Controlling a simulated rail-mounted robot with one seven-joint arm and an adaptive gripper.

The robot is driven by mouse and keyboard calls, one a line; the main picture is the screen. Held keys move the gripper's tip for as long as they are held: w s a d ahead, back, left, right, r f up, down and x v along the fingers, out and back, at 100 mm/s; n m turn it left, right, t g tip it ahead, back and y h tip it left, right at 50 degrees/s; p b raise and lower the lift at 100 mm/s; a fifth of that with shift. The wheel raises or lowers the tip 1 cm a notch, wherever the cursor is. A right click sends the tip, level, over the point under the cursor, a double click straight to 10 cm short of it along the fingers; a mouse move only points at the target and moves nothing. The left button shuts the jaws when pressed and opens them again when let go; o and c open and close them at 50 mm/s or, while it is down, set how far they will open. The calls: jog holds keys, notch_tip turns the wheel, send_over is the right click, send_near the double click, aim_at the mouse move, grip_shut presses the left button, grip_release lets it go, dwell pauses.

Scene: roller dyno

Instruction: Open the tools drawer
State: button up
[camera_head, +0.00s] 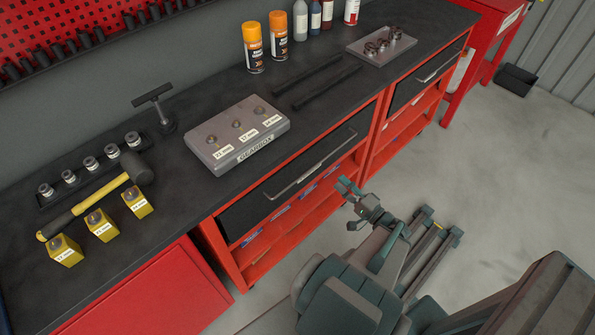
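A black drawer front (245,212) with a long metal bar handle (311,165) is in the red workbench, below the gearbox block. It looks shut. A second black drawer front (403,94) with a similar handle (439,66) is farther right and also looks shut. I see no readable label telling which is the tools drawer. My gripper (347,187) is in front of the bench, right of and below the nearer handle, and appears apart from it. It is too small and angled to tell whether its fingers are open.
On the worktop are the gearbox block (238,134), a mallet (98,202), yellow blocks (102,225), two dark bars (315,84), spray cans (253,47) and a metal plate (381,46). Open red shelves (301,213) lie under the drawers.

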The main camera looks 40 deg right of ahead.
aim_at(322, 160)
jog(key=shift+n, duration=0.4)
jog(key=shift+d+r+p+x, duration=0.15)
jog(key=shift+p+x, duration=0.5)
jog(key=shift+x, duration=1.15)
jog(key=shift+d+r+p+x, duration=0.1)
jog(key=shift+r+p+x, duration=0.4)
jog(key=shift+x, duration=1.3)
jog(key=shift+d+p+x, duration=0.1)
jog(key=shift+p+x, duration=0.75)
jog(key=shift+x, duration=0.95)
jog(key=shift+s, duration=0.1)
grip_shut()
